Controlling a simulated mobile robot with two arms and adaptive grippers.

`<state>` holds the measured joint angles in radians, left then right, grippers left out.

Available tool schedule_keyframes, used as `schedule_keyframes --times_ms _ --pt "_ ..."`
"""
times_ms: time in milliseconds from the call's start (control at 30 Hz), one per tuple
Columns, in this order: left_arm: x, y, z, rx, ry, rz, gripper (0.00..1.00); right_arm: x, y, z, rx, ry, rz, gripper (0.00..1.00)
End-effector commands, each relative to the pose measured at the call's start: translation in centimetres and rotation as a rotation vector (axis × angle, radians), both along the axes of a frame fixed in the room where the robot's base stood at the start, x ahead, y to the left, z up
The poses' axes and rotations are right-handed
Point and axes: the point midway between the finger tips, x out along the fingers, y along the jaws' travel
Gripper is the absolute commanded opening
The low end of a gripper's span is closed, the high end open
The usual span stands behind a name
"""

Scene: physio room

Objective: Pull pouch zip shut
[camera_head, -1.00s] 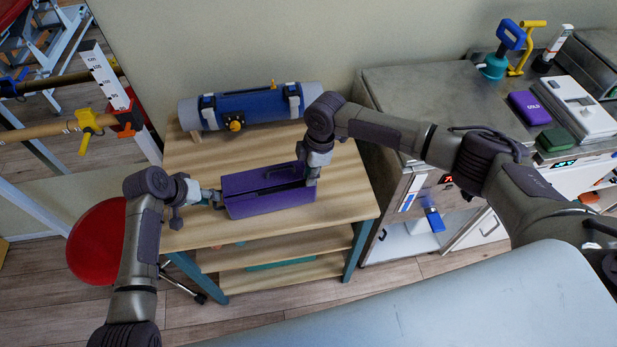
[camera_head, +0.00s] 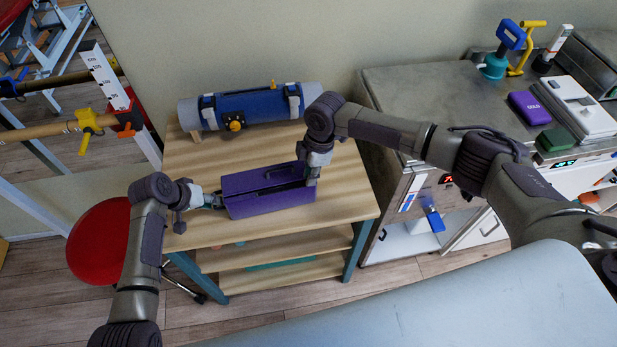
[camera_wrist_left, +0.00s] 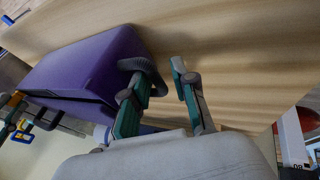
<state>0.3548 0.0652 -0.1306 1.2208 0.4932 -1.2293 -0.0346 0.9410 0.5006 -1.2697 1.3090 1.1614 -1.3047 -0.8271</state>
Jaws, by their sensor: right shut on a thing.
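The purple pouch (camera_head: 262,202) lies on the wooden table, with a dark open slit along its top towards the right end. My right gripper (camera_head: 312,178) is at the right end of this slit, shut on the zip pull, which its fingers hide. My left gripper (camera_head: 218,201) is at the pouch's left end. In the left wrist view its fingers (camera_wrist_left: 160,95) are apart, beside the pouch (camera_wrist_left: 90,68). A dark grey loop (camera_wrist_left: 143,66) on the pouch's end reaches to the fingers; one finger overlaps it, and I cannot tell whether it passes through.
A blue and grey roll (camera_head: 262,107) with straps lies at the back of the table (camera_head: 345,205). A red stool (camera_head: 92,240) stands at the left, and a grey counter (camera_head: 430,90) at the right. A pale padded surface (camera_head: 470,310) is in front.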

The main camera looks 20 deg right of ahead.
Motion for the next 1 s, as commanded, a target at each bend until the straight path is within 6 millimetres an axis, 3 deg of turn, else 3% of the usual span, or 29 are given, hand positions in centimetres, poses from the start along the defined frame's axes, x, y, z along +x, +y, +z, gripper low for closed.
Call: schedule_keyframes --times_ms 33,133,400,1000 --pt "0.0 0.0 0.0 0.0 0.0 0.0 0.15 0.0 0.0 0.0 0.0 -0.001 0.0 0.0" --pt "0.0 0.1 0.0 0.001 0.0 0.0 0.0 0.0 0.0 0.0 0.0 -0.001 0.0 0.0" --pt "0.0 0.3 -0.1 0.006 0.002 0.002 0.0 0.1 0.1 0.0 -0.002 -0.001 -0.001 0.0" --pt "-0.2 0.1 -0.3 0.005 0.006 -0.001 0.0 0.0 2.6 -0.1 0.0 0.0 0.001 0.0"
